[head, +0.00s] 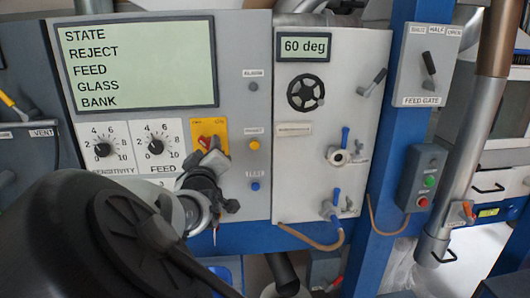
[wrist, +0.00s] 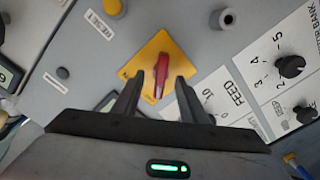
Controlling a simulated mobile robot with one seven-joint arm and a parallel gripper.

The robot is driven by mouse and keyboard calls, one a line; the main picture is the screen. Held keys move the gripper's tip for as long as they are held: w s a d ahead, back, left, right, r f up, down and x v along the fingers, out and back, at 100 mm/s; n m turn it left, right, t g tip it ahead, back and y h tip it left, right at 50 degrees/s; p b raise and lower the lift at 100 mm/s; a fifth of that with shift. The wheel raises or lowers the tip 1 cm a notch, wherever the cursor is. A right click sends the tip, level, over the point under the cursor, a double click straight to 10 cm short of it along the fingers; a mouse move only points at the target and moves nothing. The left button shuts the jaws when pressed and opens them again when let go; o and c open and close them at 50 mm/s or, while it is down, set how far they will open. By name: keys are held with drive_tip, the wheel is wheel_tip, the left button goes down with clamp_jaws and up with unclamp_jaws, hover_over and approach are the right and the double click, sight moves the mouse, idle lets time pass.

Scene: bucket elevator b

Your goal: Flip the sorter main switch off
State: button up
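The sorter main switch is a red rotary handle on a yellow plate (head: 222,128) on the grey panel. In the head view my gripper (head: 207,152) covers the lower part of the plate, and a bit of the red handle (head: 204,140) shows above it. In the wrist view the yellow plate (wrist: 150,52) is tilted and the red handle (wrist: 161,72) lies between the two fingertips of my gripper (wrist: 159,80). The fingers are apart, with gaps beside the handle. Labels on the plate are too small to read fully.
The FEED dial (head: 156,147) and SENSITIVITY dial (head: 103,149) sit left of the switch. A yellow button (head: 254,145) and a blue button (head: 255,186) are to its right. A display (head: 138,62) is above. A valve panel (head: 318,190) stands farther right.

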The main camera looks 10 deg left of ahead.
drive_tip(key=shift+x, duration=1.2)
clamp_jaws()
drive_tip(key=shift+r+n+p, duration=0.15)
drive_tip(key=shift+n+p, duration=0.35)
drive_tip(key=shift+p, duration=0.05)
unclamp_jaws()
drive_tip(key=shift+f, duration=0.2)
drive_tip(key=p+v, duration=0.8)
drive_tip(key=v, duration=0.9)
drive_tip(key=shift+s, duration=0.25)
